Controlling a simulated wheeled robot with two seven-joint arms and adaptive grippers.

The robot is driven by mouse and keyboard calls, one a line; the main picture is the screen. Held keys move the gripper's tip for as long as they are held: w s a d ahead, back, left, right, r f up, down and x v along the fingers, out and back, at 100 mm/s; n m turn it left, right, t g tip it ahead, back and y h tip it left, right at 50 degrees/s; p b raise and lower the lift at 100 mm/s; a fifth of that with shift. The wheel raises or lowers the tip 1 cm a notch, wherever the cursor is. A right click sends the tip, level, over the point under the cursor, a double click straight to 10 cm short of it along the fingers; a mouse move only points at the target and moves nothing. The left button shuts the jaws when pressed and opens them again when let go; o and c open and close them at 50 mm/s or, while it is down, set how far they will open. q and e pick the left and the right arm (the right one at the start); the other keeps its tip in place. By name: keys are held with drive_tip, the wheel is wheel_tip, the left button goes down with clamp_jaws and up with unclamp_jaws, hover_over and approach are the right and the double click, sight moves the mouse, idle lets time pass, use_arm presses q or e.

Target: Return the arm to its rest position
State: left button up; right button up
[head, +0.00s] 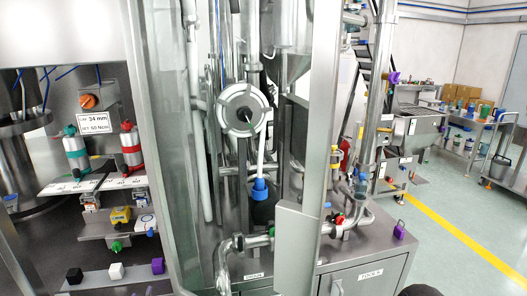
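Neither of my grippers shows in the head view. A dark rounded shape (420,290) is cut off by the bottom edge, right of the middle; it may be part of my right arm, but too little shows to be sure. No fingers and no held thing can be seen.
A steel machine fills the left and middle, with pipes, a round flanged part (243,108) and a vertical post (325,120). A cabinet (365,278) stands right of the middle. Floor with a yellow line (455,232) is clear at right.

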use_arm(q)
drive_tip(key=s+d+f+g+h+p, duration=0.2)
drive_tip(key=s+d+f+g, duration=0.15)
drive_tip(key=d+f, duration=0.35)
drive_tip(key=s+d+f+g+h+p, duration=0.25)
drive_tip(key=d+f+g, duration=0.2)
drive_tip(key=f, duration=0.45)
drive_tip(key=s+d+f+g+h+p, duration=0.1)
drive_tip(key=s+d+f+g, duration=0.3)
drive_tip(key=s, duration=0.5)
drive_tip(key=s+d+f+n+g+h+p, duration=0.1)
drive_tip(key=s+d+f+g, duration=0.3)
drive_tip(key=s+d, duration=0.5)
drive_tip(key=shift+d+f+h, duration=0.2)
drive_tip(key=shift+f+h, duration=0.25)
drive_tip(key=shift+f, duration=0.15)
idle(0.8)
